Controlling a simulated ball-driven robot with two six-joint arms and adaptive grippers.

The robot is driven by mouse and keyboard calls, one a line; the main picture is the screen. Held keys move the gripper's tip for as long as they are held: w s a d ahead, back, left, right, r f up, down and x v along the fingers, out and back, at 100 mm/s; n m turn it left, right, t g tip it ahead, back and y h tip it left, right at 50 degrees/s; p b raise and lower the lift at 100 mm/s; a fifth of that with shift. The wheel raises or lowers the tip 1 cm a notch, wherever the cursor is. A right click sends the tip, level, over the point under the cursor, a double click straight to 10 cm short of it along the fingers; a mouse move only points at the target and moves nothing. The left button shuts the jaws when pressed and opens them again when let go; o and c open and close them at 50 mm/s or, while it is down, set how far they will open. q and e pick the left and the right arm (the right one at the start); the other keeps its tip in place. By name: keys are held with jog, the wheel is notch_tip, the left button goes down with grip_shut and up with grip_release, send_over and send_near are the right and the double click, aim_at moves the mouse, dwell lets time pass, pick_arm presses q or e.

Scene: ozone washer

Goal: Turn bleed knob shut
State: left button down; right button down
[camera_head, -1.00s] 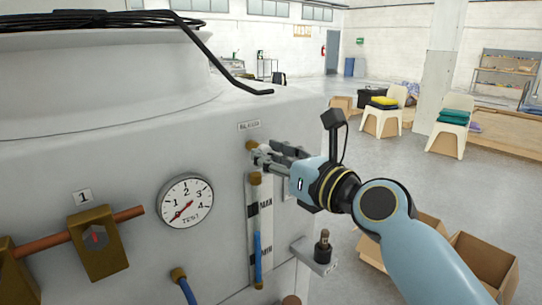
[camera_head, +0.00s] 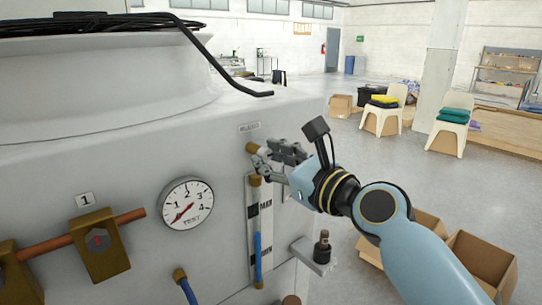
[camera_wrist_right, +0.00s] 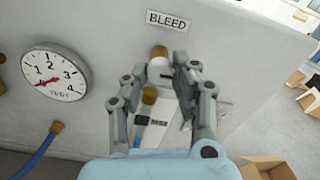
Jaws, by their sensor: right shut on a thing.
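The bleed knob (camera_head: 264,152) is a small pale knob on a brass stem, on the grey machine wall under a small label. In the right wrist view the knob (camera_wrist_right: 158,68) sits below its brass end and the plate reading BLEED (camera_wrist_right: 168,20). My right gripper (camera_head: 267,159) reaches in from the right and is shut on the knob. In the right wrist view its two fingers (camera_wrist_right: 160,73) lie on either side of the knob. The fingers partly hide the knob in the head view. My left gripper is not in view.
A sight tube (camera_head: 257,225) with a brass top and MAX/MIN marks runs down just below the knob. A round gauge (camera_head: 186,203) and a brass valve (camera_head: 100,245) are to the left. A bracket (camera_head: 315,256) juts out below my right wrist. Open cardboard boxes (camera_head: 484,262) stand on the floor.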

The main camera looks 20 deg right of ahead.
jog(key=n, duration=0.3)
jog(key=shift+n, duration=0.4)
jog(key=n+b, duration=0.1)
jog(key=n, duration=0.3)
jog(key=shift+n, duration=0.3)
jog(key=n+b, duration=0.1)
jog(key=n, duration=0.3)
jog(key=n+b, duration=0.2)
jog(key=n, duration=0.3)
jog(key=shift+n, duration=0.3)
jog(key=c, duration=1.1)
grip_release()
jog(key=shift+r, duration=0.1)
jog(key=shift+o, duration=0.2)
